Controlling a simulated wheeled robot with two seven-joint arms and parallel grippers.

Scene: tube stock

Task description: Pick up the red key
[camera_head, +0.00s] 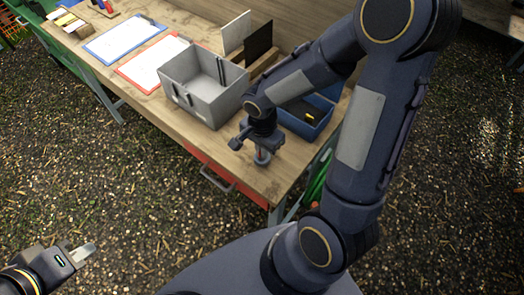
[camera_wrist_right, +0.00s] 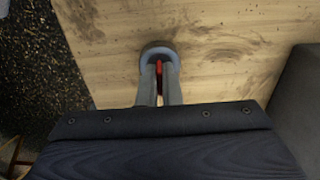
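The red key (camera_wrist_right: 159,68) shows as a thin red upright piece between the fingertips of my right gripper (camera_wrist_right: 160,75). The fingers are close together and the red fills the narrow gap between them. A round blue-grey piece (camera_wrist_right: 158,47) surrounds the fingertips on the wooden table. In the head view my right gripper (camera_head: 262,148) points down near the table's front edge, with a little red between its fingers. Whether the key is clear of the table cannot be told. My left gripper (camera_head: 84,252) is at the lower left, away from the table; its finger gap is unclear.
A grey bin (camera_head: 190,95) stands left of my right gripper on the wooden table (camera_head: 262,183). A blue bin (camera_head: 318,128) is behind it to the right. White and black panels (camera_head: 259,43) stand at the back. Red-framed (camera_head: 150,60) and blue-framed sheets (camera_head: 122,38) lie further left.

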